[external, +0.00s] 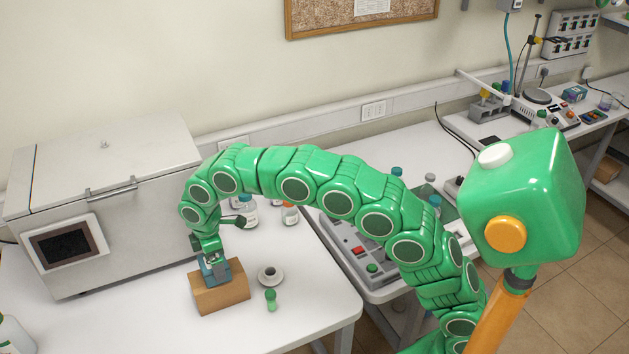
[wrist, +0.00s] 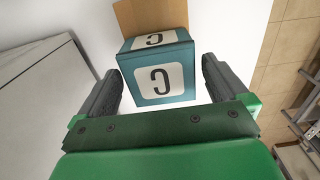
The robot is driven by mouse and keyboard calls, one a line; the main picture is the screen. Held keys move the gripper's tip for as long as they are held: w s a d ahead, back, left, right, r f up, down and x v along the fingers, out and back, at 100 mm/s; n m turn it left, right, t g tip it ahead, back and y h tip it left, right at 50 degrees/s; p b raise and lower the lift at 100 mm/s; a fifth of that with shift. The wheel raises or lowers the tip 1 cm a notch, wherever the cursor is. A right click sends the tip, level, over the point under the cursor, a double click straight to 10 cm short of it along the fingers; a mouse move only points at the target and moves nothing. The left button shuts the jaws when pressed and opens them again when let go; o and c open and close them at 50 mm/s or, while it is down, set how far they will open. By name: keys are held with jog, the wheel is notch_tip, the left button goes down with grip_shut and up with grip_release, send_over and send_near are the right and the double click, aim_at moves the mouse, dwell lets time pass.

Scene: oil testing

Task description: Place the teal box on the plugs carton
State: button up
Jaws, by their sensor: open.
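The teal box (external: 213,271), with a white panel and a dark letter on its faces, rests on top of the brown plugs carton (external: 222,294) on the white bench. In the wrist view the teal box (wrist: 158,82) lies between and just beyond my fingers, with a strip of the carton (wrist: 131,17) behind it. My gripper (wrist: 160,68) is open, with a visible gap between each finger and the box. In the external view my gripper (external: 211,256) is right over the box and partly hides it.
A small round dish (external: 271,276) and a green-capped item (external: 270,299) stand right of the carton. Bottles (external: 248,210) stand behind it. A large white chest unit (external: 105,200) fills the left. The front of the bench is clear.

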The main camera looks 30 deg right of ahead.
notch_tip(320, 180, up, 9)
jog(key=shift+f, duration=0.2)
jog(key=shift+r, duration=0.25)
jog(key=shift+d, duration=0.15)
jog(key=s+d+r+m, duration=0.1)
jog(key=s+d+m, duration=0.2)
jog(key=d, duration=0.8)
jog(key=s+d+m+g, duration=0.1)
jog(key=s+d+m, duration=0.15)
jog(key=d, duration=0.85)
jog(key=s+d+r+m, duration=0.15)
jog(key=d+m, duration=0.25)
jog(key=d, duration=0.7)
jog(key=s+d+f+m, duration=0.4)
jog(key=s+d, duration=0.3)
jog(key=s, duration=0.4)
jog(key=s+d+f+m, duration=0.4)
jog(key=s+d, duration=0.4)
jog(key=s, duration=0.4)
jog(key=shift+d+f+g, duration=0.3)
jog(key=shift+f+g, duration=0.05)
jog(key=shift+g, duration=0.05)
